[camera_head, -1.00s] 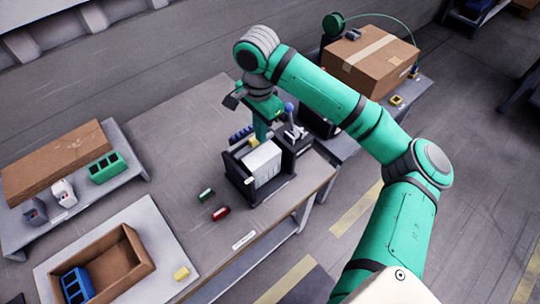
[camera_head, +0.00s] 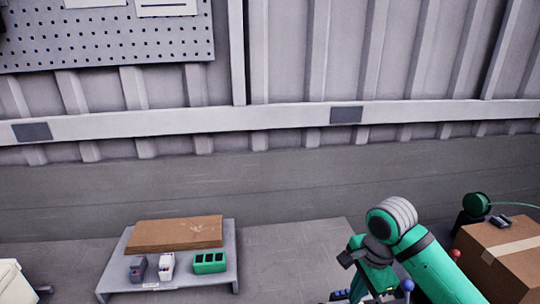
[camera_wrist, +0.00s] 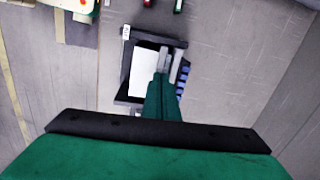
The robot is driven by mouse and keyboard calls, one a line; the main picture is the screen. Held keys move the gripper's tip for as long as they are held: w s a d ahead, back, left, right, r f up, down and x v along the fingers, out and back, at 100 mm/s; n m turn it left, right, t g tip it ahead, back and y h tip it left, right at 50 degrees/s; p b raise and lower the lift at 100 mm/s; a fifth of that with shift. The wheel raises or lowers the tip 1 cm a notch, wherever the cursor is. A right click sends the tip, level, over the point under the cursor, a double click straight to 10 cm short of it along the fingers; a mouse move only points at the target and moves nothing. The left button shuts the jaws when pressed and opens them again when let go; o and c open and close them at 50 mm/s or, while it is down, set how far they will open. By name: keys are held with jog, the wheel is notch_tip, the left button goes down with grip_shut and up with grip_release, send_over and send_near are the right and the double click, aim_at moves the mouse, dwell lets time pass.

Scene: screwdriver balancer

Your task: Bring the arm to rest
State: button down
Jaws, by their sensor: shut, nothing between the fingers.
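My green arm (camera_head: 430,265) shows at the lower right of the head view, bent at its grey-ringed joint. My gripper's fingertips are below that view's lower edge. In the wrist view my gripper (camera_wrist: 168,62) is shut and empty, pointing down over a black holder (camera_wrist: 125,100) with a white block (camera_wrist: 143,72) in it. The fingers overlap the holder's right side in the picture; I cannot tell the height gap.
A blue ridged piece (camera_wrist: 183,76) lies right of the fingers. A cardboard box (camera_head: 500,265) stands right of my arm. A grey shelf (camera_head: 190,280) stands left; a wall rises behind.

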jog(key=w+a+f+n+t+y, duration=0.1)
jog(key=w+a+n+t+y, duration=0.35)
jog(key=a, duration=1.05)
jog(key=w+a+n+t+y, duration=0.1)
jog(key=w+a+t+y, duration=0.55)
jog(key=a, duration=0.85)
jog(key=s+f+t+h, duration=0.1)
jog(key=s+f+h, duration=0.2)
jog(key=s+f, duration=0.2)
jog(key=s+f+t+h, duration=0.1)
jog(key=s+f+h, duration=0.3)
jog(key=s, duration=0.5)
jog(key=s+a+f+t+h, duration=0.1)
jog(key=s+f+h, duration=0.3)
jog(key=s+f, duration=0.3)
jog(key=shift+f+t, duration=0.4)
jog(key=shift+f, duration=0.2)
jog(key=s+d+r+n, duration=0.1)
jog(key=s+d+n, duration=0.2)
jog(key=s, duration=0.7)
jog(key=s+d+r+n, duration=0.1)
jog(key=s+d+n, duration=0.3)
jog(key=s+n, duration=0.4)
jog(key=s, duration=0.3)
jog(key=shift+s+h, duration=0.3)
jog(key=shift+h, duration=0.1)
